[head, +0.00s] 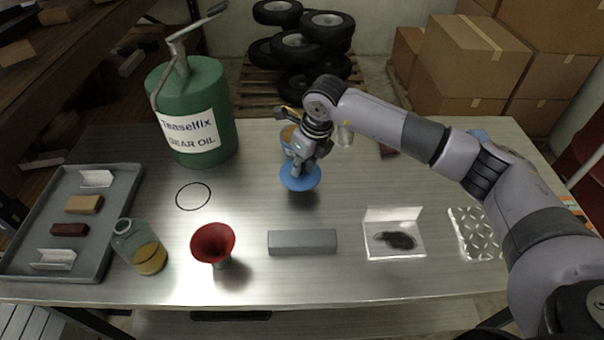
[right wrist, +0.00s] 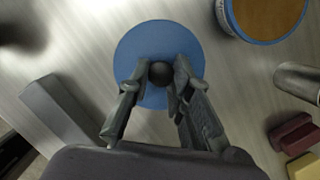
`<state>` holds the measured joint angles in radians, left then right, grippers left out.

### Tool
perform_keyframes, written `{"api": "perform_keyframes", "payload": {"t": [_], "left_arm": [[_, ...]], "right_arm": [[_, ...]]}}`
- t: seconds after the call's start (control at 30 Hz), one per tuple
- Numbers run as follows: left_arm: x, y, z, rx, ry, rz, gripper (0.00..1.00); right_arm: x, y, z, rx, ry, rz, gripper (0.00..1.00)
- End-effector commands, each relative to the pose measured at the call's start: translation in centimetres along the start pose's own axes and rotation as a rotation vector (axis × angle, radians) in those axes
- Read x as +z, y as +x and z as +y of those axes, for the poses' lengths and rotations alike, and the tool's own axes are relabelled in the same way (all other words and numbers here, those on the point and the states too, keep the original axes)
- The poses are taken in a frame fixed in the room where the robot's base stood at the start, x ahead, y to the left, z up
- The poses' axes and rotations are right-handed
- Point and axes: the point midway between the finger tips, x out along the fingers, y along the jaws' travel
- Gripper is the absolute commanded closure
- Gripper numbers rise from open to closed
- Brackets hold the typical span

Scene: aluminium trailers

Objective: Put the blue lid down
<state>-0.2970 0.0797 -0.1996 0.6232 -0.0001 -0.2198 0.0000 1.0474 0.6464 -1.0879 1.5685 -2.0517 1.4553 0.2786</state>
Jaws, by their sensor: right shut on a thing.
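The blue lid (head: 301,182) is a round disc with a dark knob, near the middle of the metal table. My right gripper (head: 299,166) is over it, shut on the knob. In the right wrist view the fingers (right wrist: 158,80) close on both sides of the knob, and the lid (right wrist: 155,40) spreads out below them. The lid looks level and low over the table; I cannot tell if it touches. A blue-rimmed tin (head: 287,141) with brown contents stands just behind, partly hidden by my gripper. It also shows in the right wrist view (right wrist: 228,20). My left gripper is not in view.
A grey bar (head: 302,242), a red funnel (head: 212,242) and a flask (head: 140,247) stand in front. A black ring (head: 193,196) lies left, near the green oil can (head: 195,110) and grey tray (head: 112,240). Bare table surrounds the lid's front and right.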

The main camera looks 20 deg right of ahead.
Motion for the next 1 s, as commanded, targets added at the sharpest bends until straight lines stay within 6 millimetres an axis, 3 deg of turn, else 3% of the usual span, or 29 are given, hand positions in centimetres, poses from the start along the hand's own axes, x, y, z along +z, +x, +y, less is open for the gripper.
{"api": "perform_keyframes", "payload": {"t": [0.4,0.8,0.83,1.0], "left_arm": [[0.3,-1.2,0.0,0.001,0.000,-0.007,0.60],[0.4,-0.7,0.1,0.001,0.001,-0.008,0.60],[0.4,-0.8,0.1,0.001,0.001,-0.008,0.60],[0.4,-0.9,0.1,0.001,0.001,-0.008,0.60]], "right_arm": [[-1.2,4.5,0.0,0.000,0.001,0.000,1.00],[-1.4,5.2,0.0,0.000,0.000,-0.001,1.00],[-1.3,5.0,0.0,0.000,0.000,-0.001,0.79],[-1.3,5.0,0.0,-0.001,0.001,-0.001,0.67]]}}
